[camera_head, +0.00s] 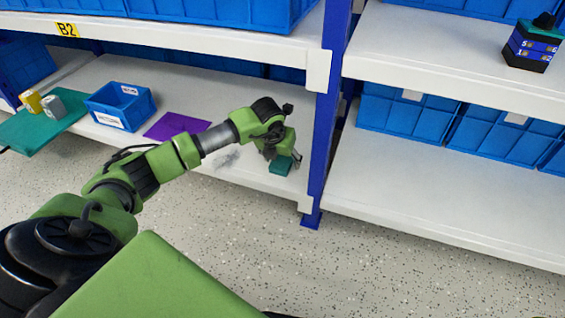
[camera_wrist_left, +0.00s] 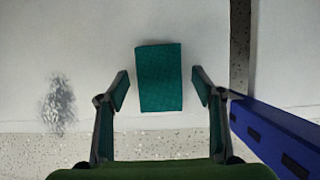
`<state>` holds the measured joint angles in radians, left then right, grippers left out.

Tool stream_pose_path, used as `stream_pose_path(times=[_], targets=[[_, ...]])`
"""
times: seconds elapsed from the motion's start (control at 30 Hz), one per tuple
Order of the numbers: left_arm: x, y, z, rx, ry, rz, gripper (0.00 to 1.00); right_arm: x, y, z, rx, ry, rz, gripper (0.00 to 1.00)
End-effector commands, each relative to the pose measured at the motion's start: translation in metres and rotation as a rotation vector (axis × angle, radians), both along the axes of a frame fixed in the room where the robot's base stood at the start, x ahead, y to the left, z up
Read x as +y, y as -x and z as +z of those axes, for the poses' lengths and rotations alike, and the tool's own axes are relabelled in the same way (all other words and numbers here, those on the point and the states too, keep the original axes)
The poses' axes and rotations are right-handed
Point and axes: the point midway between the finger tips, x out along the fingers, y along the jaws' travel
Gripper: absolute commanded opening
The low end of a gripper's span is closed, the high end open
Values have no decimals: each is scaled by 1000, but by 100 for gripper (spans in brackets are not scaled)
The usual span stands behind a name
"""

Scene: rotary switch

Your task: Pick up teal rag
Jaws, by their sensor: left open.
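The teal rag (camera_head: 281,166) is a small flat rectangle on the white lower shelf, near its front edge and close to the blue upright. In the left wrist view the rag (camera_wrist_left: 160,77) lies between and beyond the two fingertips, with clear gaps on both sides. My left gripper (camera_head: 284,158) is open and empty, just over the rag, and hides part of it in the head view. In the left wrist view the open fingers of my left gripper (camera_wrist_left: 159,90) flank the rag's lower half. My right gripper is not in view.
The blue upright (camera_head: 323,135) stands just right of my gripper. A grey smudge (camera_head: 228,159) marks the shelf on the left. Beyond it are a purple mat (camera_head: 177,126), a blue bin (camera_head: 121,106) and a teal mat (camera_head: 40,128) with small blocks. The upper shelf (camera_head: 200,43) overhangs behind.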

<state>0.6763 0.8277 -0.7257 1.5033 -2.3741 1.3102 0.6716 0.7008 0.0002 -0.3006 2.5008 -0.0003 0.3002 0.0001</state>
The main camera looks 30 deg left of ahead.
Motion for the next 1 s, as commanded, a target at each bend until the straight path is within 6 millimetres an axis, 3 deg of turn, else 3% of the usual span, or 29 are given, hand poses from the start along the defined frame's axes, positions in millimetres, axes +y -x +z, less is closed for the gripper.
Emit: stream_pose_path(times=[0.27, 0.4, 0.87, 1.0], targets=[[0, 0, -1, 0, 0, 0, 58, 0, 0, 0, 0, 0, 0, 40], [0, 0, -1, 0, 0, 0, 25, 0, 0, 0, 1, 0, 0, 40], [0, 0, 5, -1, 1, 0, 25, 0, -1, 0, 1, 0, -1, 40], [0, 0, 16, 0, 0, 0, 25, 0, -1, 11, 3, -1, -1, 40]])
